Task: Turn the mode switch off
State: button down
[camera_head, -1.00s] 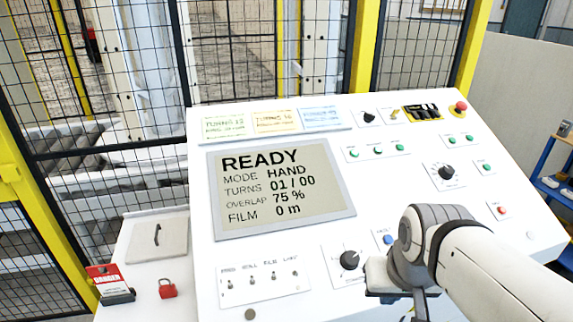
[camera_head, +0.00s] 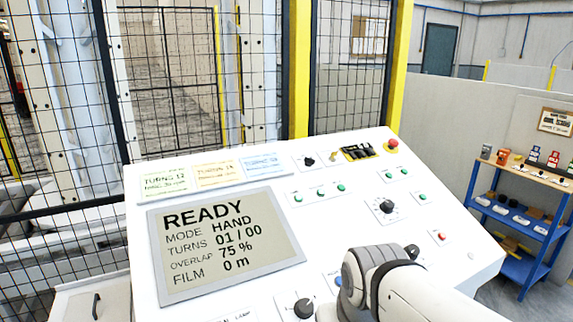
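The white sloped console (camera_head: 462,262) carries several dark rotary knobs. One knob (camera_head: 303,308) is at the lower edge beside my wrist, one larger knob (camera_head: 387,206) is right of centre, and a small one (camera_head: 309,161) is in the top row. Their labels are too small to read, so I cannot tell which is the mode switch. The display (camera_head: 226,240) reads READY, MODE HAND. My gripper (camera_head: 328,312) shows only as a white edge at the bottom, just right of the lower knob. Its fingers are hidden, and I see nothing held.
A red mushroom button (camera_head: 393,146), green buttons (camera_head: 341,188) and a red button (camera_head: 440,236) sit on the console. A mesh fence with a yellow post (camera_head: 300,70) stands behind. A blue shelf (camera_head: 516,232) stands at the right, with floor between it and the console.

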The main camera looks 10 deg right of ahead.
aim_at(309, 162)
jog(key=u, duration=2.15)
jog(key=k, duration=1.15)
jog(key=z, duration=1.9)
jog(key=i, duration=1)
